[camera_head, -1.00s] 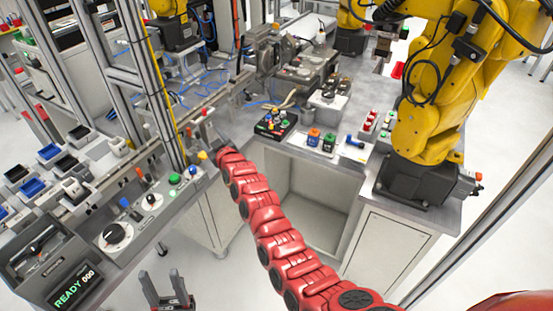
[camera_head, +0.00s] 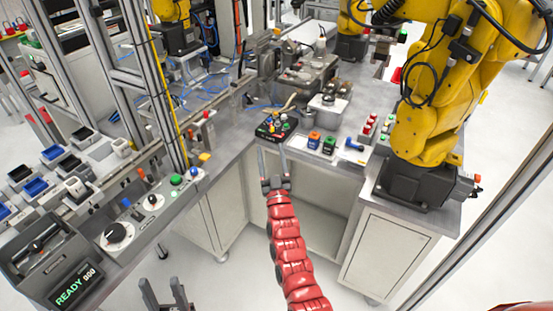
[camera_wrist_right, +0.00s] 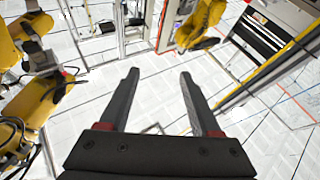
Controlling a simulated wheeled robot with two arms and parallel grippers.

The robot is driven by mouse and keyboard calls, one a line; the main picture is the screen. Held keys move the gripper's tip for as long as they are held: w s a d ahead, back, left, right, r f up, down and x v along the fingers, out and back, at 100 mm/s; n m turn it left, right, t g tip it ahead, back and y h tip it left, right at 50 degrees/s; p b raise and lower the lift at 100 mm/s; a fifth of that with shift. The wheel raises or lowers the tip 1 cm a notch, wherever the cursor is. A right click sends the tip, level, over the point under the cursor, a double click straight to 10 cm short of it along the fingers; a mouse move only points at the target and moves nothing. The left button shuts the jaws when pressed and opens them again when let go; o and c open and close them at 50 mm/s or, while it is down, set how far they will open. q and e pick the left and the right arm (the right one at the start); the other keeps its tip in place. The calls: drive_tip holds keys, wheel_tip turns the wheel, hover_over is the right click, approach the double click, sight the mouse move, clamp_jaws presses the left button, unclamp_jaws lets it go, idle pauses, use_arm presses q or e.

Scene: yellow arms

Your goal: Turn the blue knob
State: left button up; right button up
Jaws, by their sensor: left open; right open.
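A blue knob-like handle (camera_head: 351,144) lies on a pale plate at the right of the workbench. A small blue-topped lever (camera_head: 127,203) stands on the left control panel. I cannot tell for certain which one is the blue knob. My right gripper (camera_head: 273,156), on the red arm, is open and empty, its fingers pointing to the black control box. It appears left of the blue handle and apart from it. Its open fingers also show in the right wrist view (camera_wrist_right: 158,75), with only floor between them. My left gripper (camera_head: 166,292) is open and empty at the bottom edge, partly cut off.
A black box with coloured knobs (camera_head: 276,126) sits at the bench corner. Blue (camera_head: 313,140) and green (camera_head: 329,146) button boxes stand beside the blue handle. A yellow robot arm (camera_head: 425,120) stands at the right. The left panel carries a black dial (camera_head: 116,235).

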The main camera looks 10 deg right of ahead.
drive_tip(key=shift+s+d+r+m+t, duration=0.1)
drive_tip(key=shift+s+d+m+t, duration=0.1)
drive_tip(key=shift+s+d, duration=0.25)
drive_tip(key=shift+s+d+r+m+t, duration=0.1)
drive_tip(key=shift+s+d+t, duration=0.1)
drive_tip(key=shift+s, duration=0.4)
